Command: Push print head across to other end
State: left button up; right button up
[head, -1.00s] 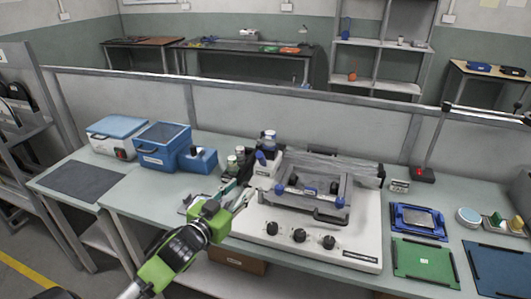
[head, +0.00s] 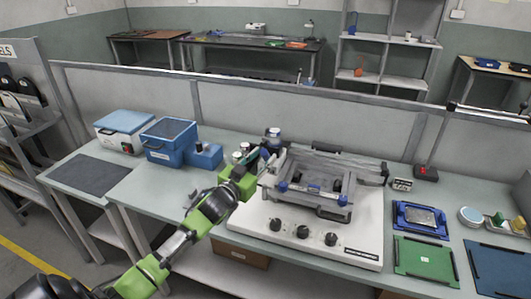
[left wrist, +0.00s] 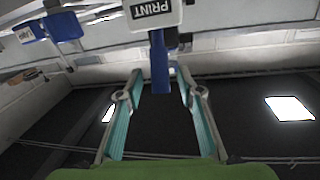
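The printing machine (head: 300,250) has a white base with black knobs and a grey frame (head: 318,196) on top. In the left wrist view a white block marked PRINT (left wrist: 152,12), which I take as the print head, has a blue handle (left wrist: 160,66) hanging between my fingers. My left gripper (head: 262,163) is at the left end of the frame and covers most of the print head in the head view. In the wrist view its fingers (left wrist: 159,84) are open on either side of the handle, with gaps showing. My right gripper is not in view.
Blue boxes (head: 168,142) stand left of the machine. Jars (head: 240,155) are close behind my left gripper. A blue fixture (head: 420,220) and a green board (head: 425,262) lie to the right. A partition (head: 240,105) runs behind the bench.

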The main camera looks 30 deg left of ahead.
aim_at(272, 148)
pick_arm(q)
jog(key=shift+w+a, duration=0.1)
jog(key=shift+w, duration=1.1)
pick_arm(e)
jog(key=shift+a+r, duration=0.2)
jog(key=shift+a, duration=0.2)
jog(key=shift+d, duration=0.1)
